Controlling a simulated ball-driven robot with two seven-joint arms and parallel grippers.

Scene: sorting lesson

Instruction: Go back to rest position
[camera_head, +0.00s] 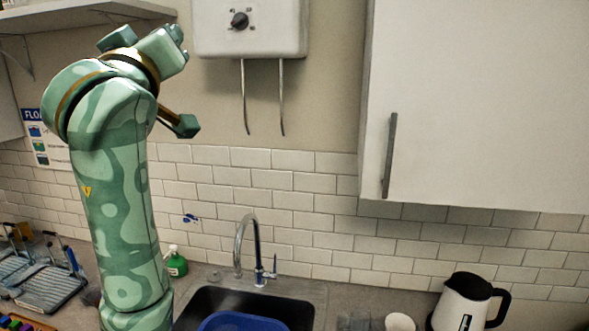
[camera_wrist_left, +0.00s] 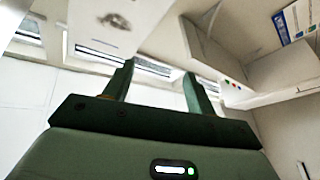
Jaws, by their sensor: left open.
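My left arm stands raised at the left of the head view, green and patterned, with its upper end bent over in front of the wall. In the left wrist view my left gripper (camera_wrist_left: 158,80) points up toward the ceiling. Its two dark green fingers stand well apart with nothing between them, so it is open and empty. In the head view I cannot make out both of its fingertips clearly. My right arm and right gripper are in neither view.
A wall heater (camera_head: 250,28) hangs near the raised arm, and a white cabinet (camera_head: 470,100) is at the right. Below are a sink with a blue tub (camera_head: 243,322), a tap (camera_head: 240,245), a green bottle (camera_head: 176,263), a kettle (camera_head: 466,305) and a dish rack (camera_head: 45,288).

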